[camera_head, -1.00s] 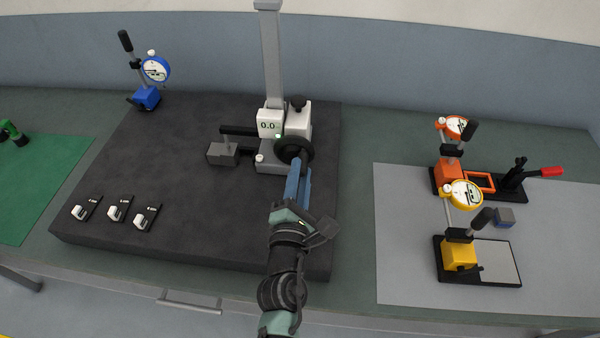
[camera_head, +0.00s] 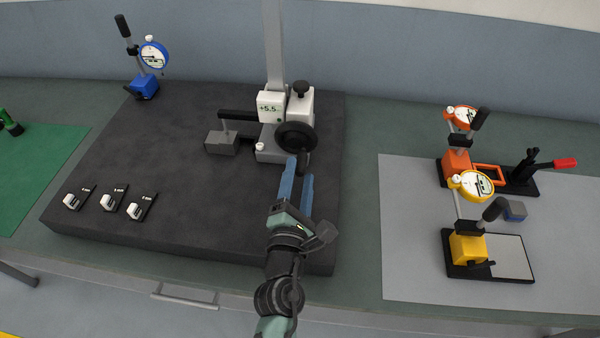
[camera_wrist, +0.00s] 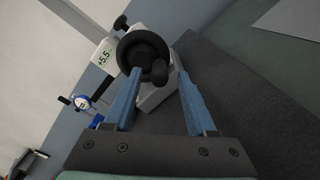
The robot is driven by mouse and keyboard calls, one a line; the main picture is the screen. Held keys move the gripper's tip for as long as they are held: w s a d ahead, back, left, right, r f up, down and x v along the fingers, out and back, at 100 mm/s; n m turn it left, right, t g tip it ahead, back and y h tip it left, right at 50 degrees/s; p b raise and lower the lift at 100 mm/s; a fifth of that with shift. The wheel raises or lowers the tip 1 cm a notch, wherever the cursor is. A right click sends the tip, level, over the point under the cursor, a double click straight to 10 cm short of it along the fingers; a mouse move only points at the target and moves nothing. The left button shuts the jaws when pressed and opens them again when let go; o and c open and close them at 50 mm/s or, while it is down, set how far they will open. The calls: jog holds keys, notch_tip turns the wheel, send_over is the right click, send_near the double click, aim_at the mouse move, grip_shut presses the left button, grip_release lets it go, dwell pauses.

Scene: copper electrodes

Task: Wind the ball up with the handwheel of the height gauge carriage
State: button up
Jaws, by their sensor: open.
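The height gauge has a grey column (camera_head: 273,50) and a white carriage (camera_head: 299,105). Its display (camera_head: 270,106) reads about +5.5. The black handwheel (camera_head: 290,136) faces me and also shows in the wrist view (camera_wrist: 139,50), with its crank knob (camera_wrist: 160,72) at the lower right. A dark arm (camera_head: 240,115) reaches left from the carriage. A thin stem (camera_head: 223,127) hangs from it over a grey block (camera_head: 221,144); the ball at its tip is too small to make out. My gripper (camera_head: 299,168) is open, its blue fingers on either side of the knob; contact is unclear.
The gauge stands on a dark surface plate (camera_head: 170,190) with several small white-and-black pieces (camera_head: 109,201) at front left. A blue dial indicator stand (camera_head: 146,85) is at back left. Orange (camera_head: 456,165) and yellow (camera_head: 467,249) stands are on the right grey mat (camera_head: 405,265).

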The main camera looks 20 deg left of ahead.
jog(key=shift+v, duration=2.6)
jog(key=b+v, duration=0.4)
jog(key=v, duration=0.9)
jog(key=shift+r, duration=0.2)
